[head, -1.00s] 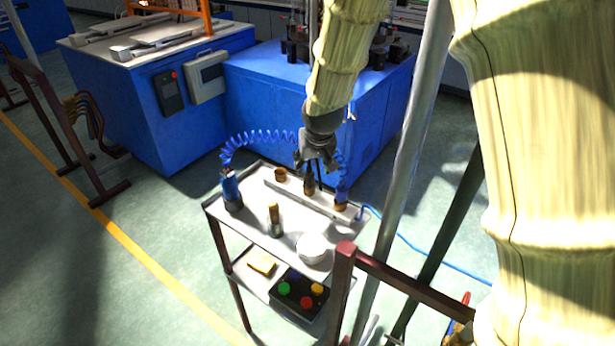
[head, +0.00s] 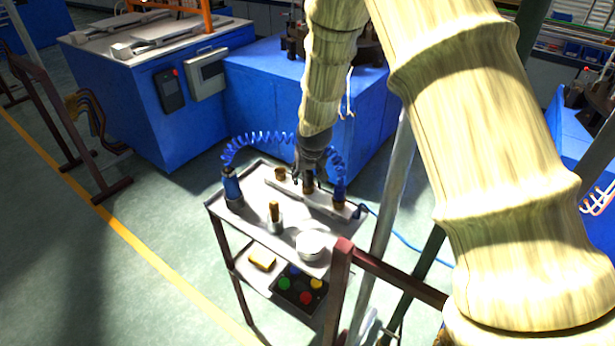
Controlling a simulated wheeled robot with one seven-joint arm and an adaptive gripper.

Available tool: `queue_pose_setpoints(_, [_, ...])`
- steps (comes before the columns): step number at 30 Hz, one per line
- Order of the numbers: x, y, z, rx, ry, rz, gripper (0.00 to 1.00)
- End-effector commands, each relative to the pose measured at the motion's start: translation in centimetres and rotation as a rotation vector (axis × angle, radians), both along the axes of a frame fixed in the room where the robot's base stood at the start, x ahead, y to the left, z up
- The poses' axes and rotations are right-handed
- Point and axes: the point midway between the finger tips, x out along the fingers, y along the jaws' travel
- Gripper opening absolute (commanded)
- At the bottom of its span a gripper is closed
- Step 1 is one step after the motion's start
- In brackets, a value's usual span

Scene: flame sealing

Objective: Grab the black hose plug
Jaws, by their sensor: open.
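A white rack bar (head: 326,202) lies on the upper shelf of a small cart and carries brown sockets. The black hose plug stands in the middle socket (head: 308,187); it was visible a second ago but is now mostly hidden behind my fingers. My gripper (head: 308,176) is open and points down over that socket, with its fingers at the plug's height. I cannot tell whether they touch it. A blue plug (head: 339,189) stands in the right socket, close beside my gripper. The left socket (head: 280,174) looks empty.
A blue coiled hose arches behind my gripper to a blue handle (head: 232,187) at the cart's left. A brown-topped holder (head: 274,216) and a white round container (head: 310,244) stand in front. The lower shelf holds a button box (head: 299,290) and a yellow block (head: 262,259).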

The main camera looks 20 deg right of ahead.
Motion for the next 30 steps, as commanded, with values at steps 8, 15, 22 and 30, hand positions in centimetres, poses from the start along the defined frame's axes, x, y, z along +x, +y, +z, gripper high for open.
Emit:
queue_pose_setpoints(8, [0.05,-0.1,-0.17,-0.001,-0.001,-0.001,0.55])
queue_pose_setpoints(15, [0.05,-0.06,-0.16,0.0,-0.001,-0.001,0.22])
queue_pose_setpoints(22, [0.05,-0.1,-0.11,0.0,-0.001,-0.001,0.04])
queue_pose_setpoints(30, [0.09,-0.1,0.15,0.001,-0.002,-0.002,0.04])
